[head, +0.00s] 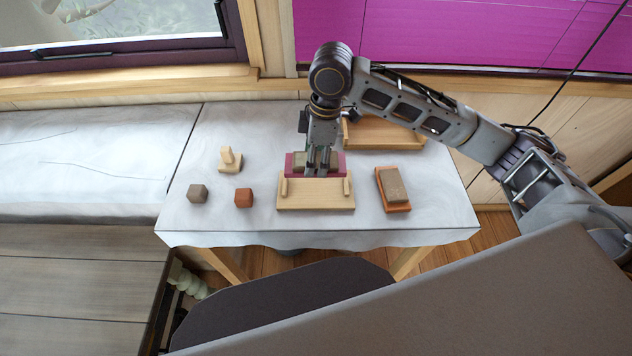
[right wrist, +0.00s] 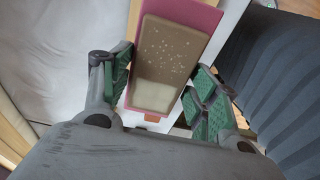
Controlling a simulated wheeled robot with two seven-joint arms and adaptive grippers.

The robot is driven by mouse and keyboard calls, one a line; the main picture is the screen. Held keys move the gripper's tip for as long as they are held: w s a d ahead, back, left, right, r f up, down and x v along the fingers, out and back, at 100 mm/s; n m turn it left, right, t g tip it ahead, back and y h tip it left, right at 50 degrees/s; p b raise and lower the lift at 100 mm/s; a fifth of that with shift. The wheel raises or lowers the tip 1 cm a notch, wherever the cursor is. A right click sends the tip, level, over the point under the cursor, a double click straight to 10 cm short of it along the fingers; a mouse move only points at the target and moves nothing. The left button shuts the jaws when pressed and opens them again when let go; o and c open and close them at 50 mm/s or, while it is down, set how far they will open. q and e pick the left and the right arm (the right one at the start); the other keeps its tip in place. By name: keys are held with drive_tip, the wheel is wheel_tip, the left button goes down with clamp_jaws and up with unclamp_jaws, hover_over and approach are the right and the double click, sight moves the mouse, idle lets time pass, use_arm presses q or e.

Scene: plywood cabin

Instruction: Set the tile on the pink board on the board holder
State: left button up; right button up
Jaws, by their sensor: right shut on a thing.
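The board holder (head: 316,200) is a pale wooden stand with two short pegs, at the middle of the table. The pink board (head: 290,168) is at its back part; its pink edge also shows in the right wrist view (right wrist: 205,14). The brown speckled tile (right wrist: 165,62) has a paler end and lies over the pink board in that view. In the head view the tile (head: 300,158) is partly hidden by my right gripper (head: 319,172). The right gripper points down and is shut on the tile, with a finger at each side. I cannot tell whether the tile touches the board. My left gripper is out of view.
A similar tile (head: 394,187) lies on an orange board (head: 405,207) to the right. A wooden tray (head: 380,134) stands at the back right. A grey-brown cube (head: 197,194), a terracotta cube (head: 243,197) and a wooden pegged piece (head: 230,161) are at the left. The front strip is clear.

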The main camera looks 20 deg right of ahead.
drive_tip(key=shift+f, duration=2)
drive_tip(key=shift+f, duration=2.5)
drive_tip(key=o, duration=1.3)
drive_tip(key=shift+f, duration=0.1)
drive_tip(key=r, duration=0.4)
drive_tip(key=d+r, duration=0.1)
drive_tip(key=r, duration=0.7)
drive_tip(key=shift+s+d+r, duration=0.1)
drive_tip(key=shift+s+d, duration=0.1)
